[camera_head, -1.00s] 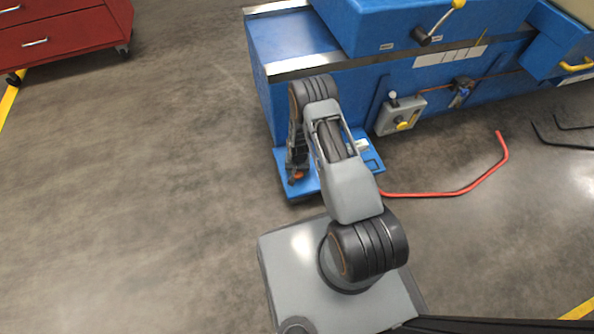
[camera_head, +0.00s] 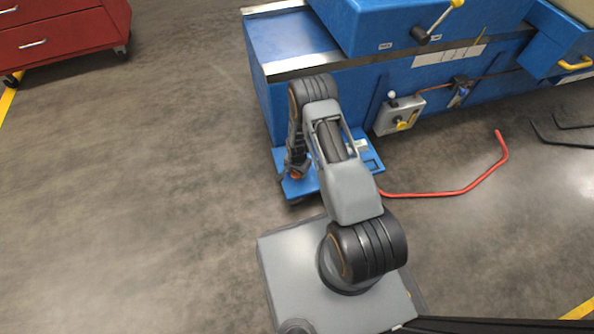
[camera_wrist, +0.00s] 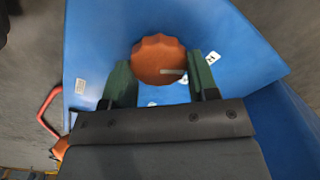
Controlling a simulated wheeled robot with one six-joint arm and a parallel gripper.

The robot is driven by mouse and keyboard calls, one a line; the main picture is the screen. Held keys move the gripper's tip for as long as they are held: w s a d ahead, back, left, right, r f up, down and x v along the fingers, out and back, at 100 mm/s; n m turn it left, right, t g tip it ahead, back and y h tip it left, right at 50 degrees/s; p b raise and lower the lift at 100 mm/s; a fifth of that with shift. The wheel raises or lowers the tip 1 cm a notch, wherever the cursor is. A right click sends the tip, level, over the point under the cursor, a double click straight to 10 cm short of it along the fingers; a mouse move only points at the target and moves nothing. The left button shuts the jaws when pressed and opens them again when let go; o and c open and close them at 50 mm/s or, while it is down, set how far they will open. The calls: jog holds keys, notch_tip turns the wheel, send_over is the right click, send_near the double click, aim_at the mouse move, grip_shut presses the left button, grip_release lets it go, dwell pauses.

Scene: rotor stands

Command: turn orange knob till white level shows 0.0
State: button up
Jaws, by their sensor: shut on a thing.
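The orange knob (camera_wrist: 159,58) is round and scalloped, on a blue panel (camera_wrist: 240,35) in the wrist view. My gripper (camera_wrist: 161,74) is shut on it, with one green finger at each side. A short pale line crosses the knob's lower right part. Small white labels lie around the knob, partly hidden by the fingers; I cannot read them. A bit of orange (camera_head: 296,175) shows below my gripper (camera_head: 297,164) in the head view, low by the blue stand base. No white level reading can be made out in either view.
A blue machine (camera_head: 345,90) with a steel edge stands behind my arm. A grey box with a yellow knob (camera_head: 401,125) is on its side. A bent red bar (camera_head: 445,194) lies at right. A red cabinet (camera_head: 65,40) stands far left. The left floor is clear.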

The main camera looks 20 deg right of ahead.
jog(key=o, duration=0.9)
jog(key=shift+o, duration=0.2)
notch_tip(320, 180, up, 14)
jog(key=p, duration=0.5)
jog(key=shift+p, duration=0.3)
jog(key=shift+f, duration=0.1)
